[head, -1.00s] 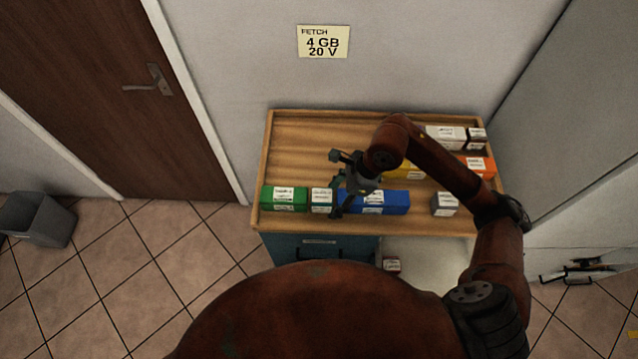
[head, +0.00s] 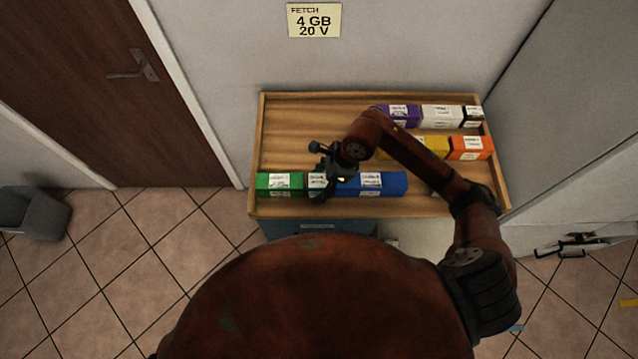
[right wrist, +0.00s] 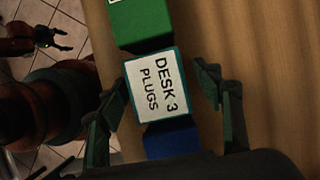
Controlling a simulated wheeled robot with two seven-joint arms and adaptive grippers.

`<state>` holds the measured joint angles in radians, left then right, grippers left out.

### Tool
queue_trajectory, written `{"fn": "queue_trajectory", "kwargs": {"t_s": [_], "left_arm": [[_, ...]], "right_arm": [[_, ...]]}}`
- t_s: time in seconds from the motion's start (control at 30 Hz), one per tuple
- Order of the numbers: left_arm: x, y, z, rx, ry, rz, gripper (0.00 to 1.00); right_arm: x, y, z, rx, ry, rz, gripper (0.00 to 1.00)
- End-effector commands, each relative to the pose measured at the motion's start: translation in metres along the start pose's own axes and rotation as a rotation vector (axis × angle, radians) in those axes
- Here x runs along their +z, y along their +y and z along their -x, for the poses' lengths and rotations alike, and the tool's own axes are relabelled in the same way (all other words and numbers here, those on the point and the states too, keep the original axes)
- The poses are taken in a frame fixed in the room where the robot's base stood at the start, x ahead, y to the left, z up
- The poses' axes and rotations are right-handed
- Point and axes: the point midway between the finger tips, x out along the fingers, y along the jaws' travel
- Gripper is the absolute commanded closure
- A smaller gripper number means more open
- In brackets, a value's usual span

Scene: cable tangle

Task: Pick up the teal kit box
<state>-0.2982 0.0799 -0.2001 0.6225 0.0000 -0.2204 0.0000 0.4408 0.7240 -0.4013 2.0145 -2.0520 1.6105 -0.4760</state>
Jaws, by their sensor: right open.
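The teal kit box shows in the right wrist view (right wrist: 157,86) as a small box with teal edges and a white label reading "DESK 3 PLUGS". It sits in a row between a green box (head: 279,184) and a blue box (head: 383,184) on the wooden tray top. My right gripper (head: 319,172) is over it in the head view and mostly hides it. In the right wrist view my right gripper (right wrist: 163,86) is open, with one finger on each side of the teal box and gaps to both.
Purple (head: 402,115), white (head: 441,117), yellow (head: 432,146) and orange (head: 470,147) boxes stand at the tray's right. A raised wooden rim (head: 370,97) surrounds the tray. Its back left is bare. A sign (head: 314,20) on the wall reads "FETCH 4 GB 20 V".

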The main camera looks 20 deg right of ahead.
Motion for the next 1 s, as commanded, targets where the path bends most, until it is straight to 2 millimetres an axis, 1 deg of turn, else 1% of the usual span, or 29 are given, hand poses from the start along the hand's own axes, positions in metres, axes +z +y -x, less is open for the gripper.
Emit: {"fn": "queue_trajectory", "kwargs": {"t_s": [0.07, 0.17, 0.53, 0.83, 1.0], "left_arm": [[-0.005, 0.000, 0.000, 0.000, 0.007, -0.001, 0.41], [-0.006, 0.000, 0.000, 0.000, 0.008, -0.001, 0.41], [0.004, 0.000, 0.000, 0.000, -0.004, 0.001, 0.41], [0.004, 0.000, 0.000, 0.000, -0.006, 0.001, 0.41], [0.004, 0.000, 0.000, 0.000, -0.006, 0.001, 0.41]], "right_arm": [[0.000, 0.000, 0.000, 0.000, 0.000, 0.001, 0.40], [0.001, 0.000, 0.000, 0.000, 0.000, 0.001, 0.41], [0.001, 0.000, 0.000, 0.000, -0.001, 0.002, 0.66], [0.001, 0.000, 0.000, 0.000, -0.001, 0.001, 0.87], [0.001, 0.000, 0.001, 0.000, -0.001, 0.002, 0.87]]}}
